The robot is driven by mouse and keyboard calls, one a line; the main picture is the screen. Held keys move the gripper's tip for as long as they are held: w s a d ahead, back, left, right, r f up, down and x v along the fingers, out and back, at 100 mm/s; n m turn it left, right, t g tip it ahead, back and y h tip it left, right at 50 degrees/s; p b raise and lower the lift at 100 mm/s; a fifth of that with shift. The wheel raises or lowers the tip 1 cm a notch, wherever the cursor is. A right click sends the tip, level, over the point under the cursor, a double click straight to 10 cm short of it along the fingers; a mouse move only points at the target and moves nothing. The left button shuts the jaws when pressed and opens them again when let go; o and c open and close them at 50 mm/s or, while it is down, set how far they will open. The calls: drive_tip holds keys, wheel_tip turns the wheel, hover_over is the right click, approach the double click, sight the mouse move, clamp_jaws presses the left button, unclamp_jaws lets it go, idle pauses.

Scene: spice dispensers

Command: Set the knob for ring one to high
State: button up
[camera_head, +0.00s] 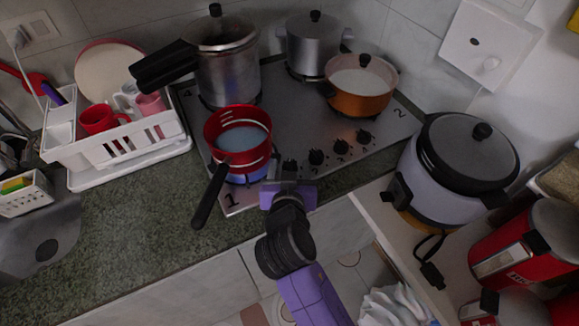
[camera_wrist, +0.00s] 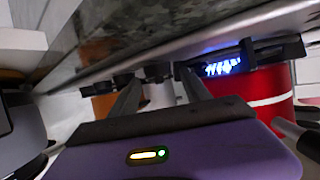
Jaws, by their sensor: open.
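The red pan (camera_head: 222,135) with a black handle stands on the front-left ring, beside the printed 1 (camera_head: 231,200). A blue glow, like a flame, shows under it in the wrist view (camera_wrist: 224,66). A row of black knobs runs along the hob's front; the leftmost is largely hidden by my gripper in the head view. My gripper (camera_head: 284,170) is open at the hob's front edge, at the left end of that row. In the wrist view its two dark fingers (camera_wrist: 159,78) stand on either side of a black knob (camera_wrist: 157,70). Contact cannot be told.
Three other knobs (camera_head: 341,146) lie to the right. An orange pot (camera_head: 360,100), a pressure cooker (camera_head: 227,75) and a grey pot (camera_head: 312,50) stand on the hob (camera_head: 290,125). The red pan's handle (camera_head: 209,197) juts over the front edge, left of my gripper. A rice cooker (camera_head: 440,190) stands right.

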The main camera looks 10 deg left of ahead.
drive_tip(key=b+v, duration=0.1)
drive_tip(key=v, duration=0.6)
drive_tip(key=shift+s+r, duration=0.1)
drive_tip(key=shift+s, duration=0.3)
